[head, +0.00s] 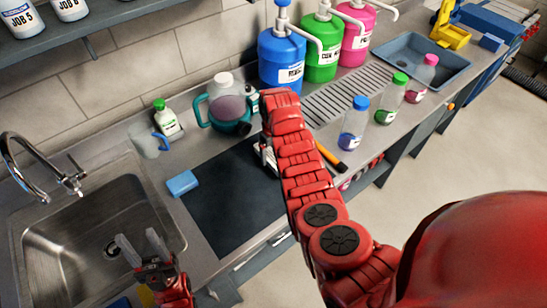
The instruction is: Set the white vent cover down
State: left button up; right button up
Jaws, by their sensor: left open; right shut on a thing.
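My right arm reaches over the counter, and its gripper (266,150) is low at the right part of the dark mat (225,205). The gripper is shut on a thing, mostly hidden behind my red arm. A small pale edge shows there and fits the white vent cover, but I cannot make out its shape or whether it touches the mat. My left gripper (143,250) is open and empty, over the right side of the sink.
A blue sponge (182,183) lies at the mat's left edge. A teal-handled jug (228,103) and a green-capped bottle (166,118) stand behind the mat. A black and orange tool (331,158) and a blue-capped bottle (355,122) are to the right. The mat's middle is clear.

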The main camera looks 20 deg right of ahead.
aim_at(273, 155)
jog(key=shift+f+p, duration=0.3)
jog(key=shift+f, duration=1.05)
jog(key=shift+f, duration=0.2)
jog(key=o, duration=1.3)
jog(key=shift+r, duration=0.1)
jog(key=shift+o, duration=0.2)
jog(key=shift+r, duration=0.2)
